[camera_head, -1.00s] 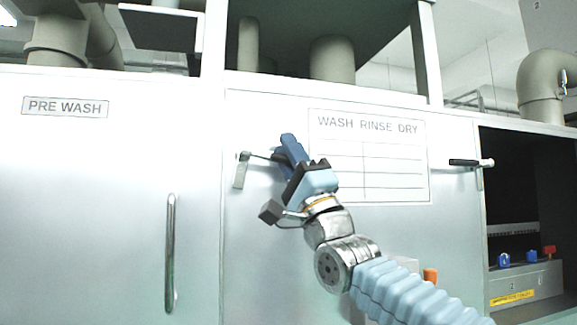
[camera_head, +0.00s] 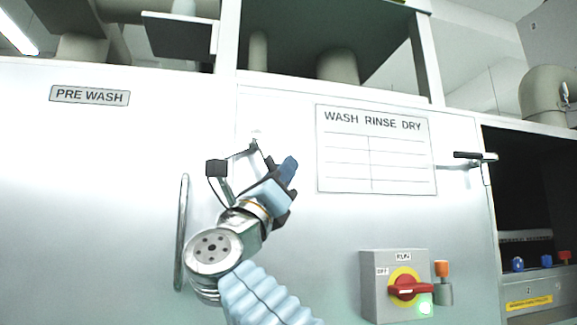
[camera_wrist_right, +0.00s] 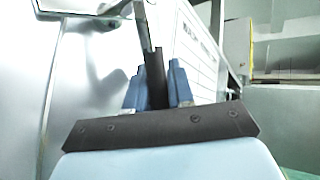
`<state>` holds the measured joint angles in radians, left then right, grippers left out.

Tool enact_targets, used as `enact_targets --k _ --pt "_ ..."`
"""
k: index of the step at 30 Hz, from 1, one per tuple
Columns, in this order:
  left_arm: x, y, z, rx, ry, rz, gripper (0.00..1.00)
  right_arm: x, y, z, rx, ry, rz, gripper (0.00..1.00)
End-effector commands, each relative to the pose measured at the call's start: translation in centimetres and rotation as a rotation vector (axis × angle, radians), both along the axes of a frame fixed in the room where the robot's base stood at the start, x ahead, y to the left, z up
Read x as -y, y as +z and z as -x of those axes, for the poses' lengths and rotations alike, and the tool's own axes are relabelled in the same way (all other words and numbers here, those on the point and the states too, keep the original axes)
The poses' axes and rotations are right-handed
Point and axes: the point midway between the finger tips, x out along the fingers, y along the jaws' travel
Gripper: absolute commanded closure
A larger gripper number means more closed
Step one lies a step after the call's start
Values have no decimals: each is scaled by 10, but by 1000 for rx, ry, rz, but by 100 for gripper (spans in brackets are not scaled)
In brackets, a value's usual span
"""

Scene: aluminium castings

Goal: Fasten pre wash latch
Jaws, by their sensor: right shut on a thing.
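The pre wash latch (camera_head: 255,146) is on the seam between the door labelled PRE WASH (camera_head: 90,95) and the wash rinse dry panel. Its metal end shows above my right gripper (camera_head: 280,170), and the rest is largely hidden behind the fingers. My right gripper is shut on the dark latch handle. In the right wrist view the handle (camera_wrist_right: 155,75) stands between the two blue fingers, with its metal arm (camera_wrist_right: 143,25) running up from it. My left gripper is not in view.
The pre wash door has a vertical bar handle (camera_head: 182,235) left of my arm. A grey switch box (camera_head: 378,290) with a red knob is at lower right. A second black-handled latch (camera_head: 472,156) is beside the open dark bay at far right.

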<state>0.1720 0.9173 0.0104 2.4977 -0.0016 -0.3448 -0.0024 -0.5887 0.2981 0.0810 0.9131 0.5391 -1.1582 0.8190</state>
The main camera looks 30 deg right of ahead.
Motion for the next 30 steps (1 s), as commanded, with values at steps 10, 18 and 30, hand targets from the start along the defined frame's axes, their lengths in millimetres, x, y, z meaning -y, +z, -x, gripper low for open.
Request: enact_targets --k 10,18,30 --pt "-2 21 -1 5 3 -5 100 -16 -6 -4 56 0 -236 100" --pt "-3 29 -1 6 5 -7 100 -21 -9 -5 78 -1 -325 100" --pt "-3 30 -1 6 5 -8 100 -22 -10 -5 86 1 -346 100"
